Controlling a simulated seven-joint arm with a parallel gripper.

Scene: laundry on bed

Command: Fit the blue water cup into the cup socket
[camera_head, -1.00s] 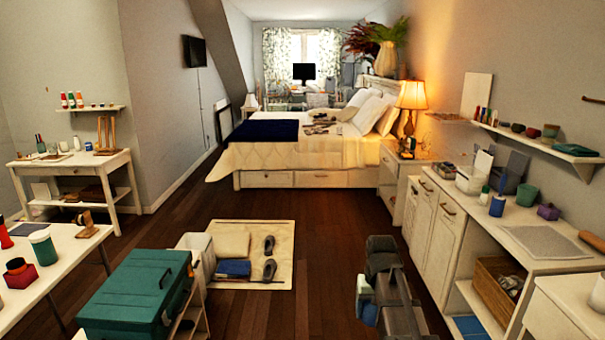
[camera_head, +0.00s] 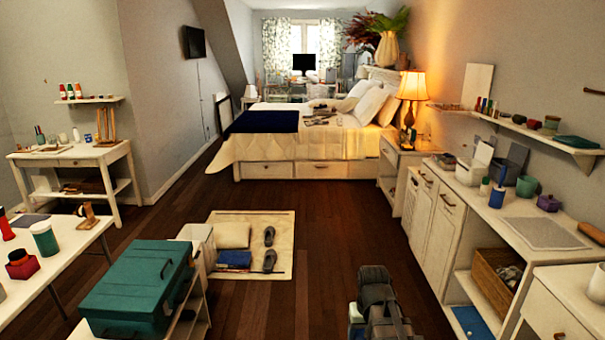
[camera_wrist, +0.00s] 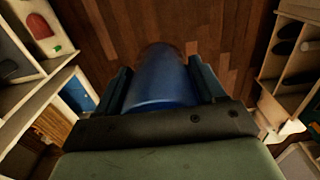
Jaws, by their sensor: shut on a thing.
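In the wrist view my gripper (camera_wrist: 162,74) is shut on a smooth blue cup (camera_wrist: 160,88), with one dark finger on each side of it. Brown floorboards lie beyond and below the cup. In the head view my gripper (camera_head: 376,318) is at the bottom, right of centre, over the floor; the held cup cannot be made out there. Another blue cup-like container (camera_head: 497,198) stands on the right-hand counter. I cannot tell which thing is the cup socket; a dark red block with a round top (camera_head: 21,266) sits on the left table.
The right counter (camera_head: 475,210) holds a grey mat (camera_head: 545,234), a green pot (camera_head: 526,187) and a purple pot (camera_head: 549,203). A teal toolbox (camera_head: 140,288) stands at lower left. A cream mat (camera_head: 280,235) lies on the floor. Bare floor (camera_head: 335,230) runs between toolbox and counter.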

